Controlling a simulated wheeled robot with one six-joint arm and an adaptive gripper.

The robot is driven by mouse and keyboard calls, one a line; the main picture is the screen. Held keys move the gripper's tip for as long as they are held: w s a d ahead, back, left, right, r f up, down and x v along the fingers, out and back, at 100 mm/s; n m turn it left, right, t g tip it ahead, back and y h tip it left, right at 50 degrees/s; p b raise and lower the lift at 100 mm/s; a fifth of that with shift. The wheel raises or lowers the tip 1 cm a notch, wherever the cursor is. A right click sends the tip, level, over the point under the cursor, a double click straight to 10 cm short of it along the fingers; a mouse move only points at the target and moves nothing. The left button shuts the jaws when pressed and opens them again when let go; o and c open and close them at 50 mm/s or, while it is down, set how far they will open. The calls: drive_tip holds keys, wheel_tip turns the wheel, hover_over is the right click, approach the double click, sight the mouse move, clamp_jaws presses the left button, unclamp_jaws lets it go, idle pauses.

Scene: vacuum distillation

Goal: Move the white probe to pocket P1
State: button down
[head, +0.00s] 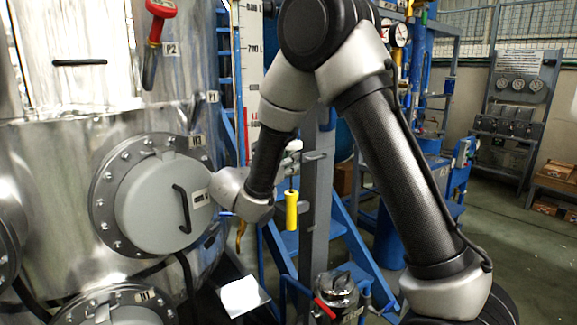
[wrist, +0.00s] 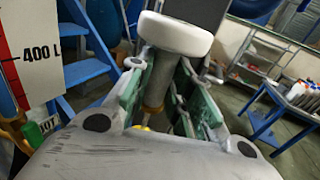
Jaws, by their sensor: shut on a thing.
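In the wrist view, my gripper (wrist: 162,92) is shut on the white probe, with a green-padded finger on either side of its grey stem (wrist: 158,78). The probe's round white head (wrist: 175,34) sticks out above the fingers; its lower end is mostly hidden between them. The P1 label (head: 212,97) is on the steel vessel's right side; the pocket opening itself cannot be made out. My wrist is below and right of this label in the picture.
A red-handled probe (head: 158,10) sits by the P2 label (head: 171,49). A round flanged hatch (head: 160,205) bulges from the vessel close to my wrist. A level scale (wrist: 35,50), blue stairs (head: 350,235) and a hanging yellow handle (head: 291,210) are nearby.

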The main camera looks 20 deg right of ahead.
drive_tip(key=shift+r, duration=1.75)
drive_tip(key=shift+s+a, duration=0.1)
drive_tip(key=s+a+r, duration=0.3)
drive_tip(key=a, duration=0.1)
drive_tip(key=shift+s+a, duration=0.2)
drive_tip(key=shift+s, duration=0.15)
idle(0.3)
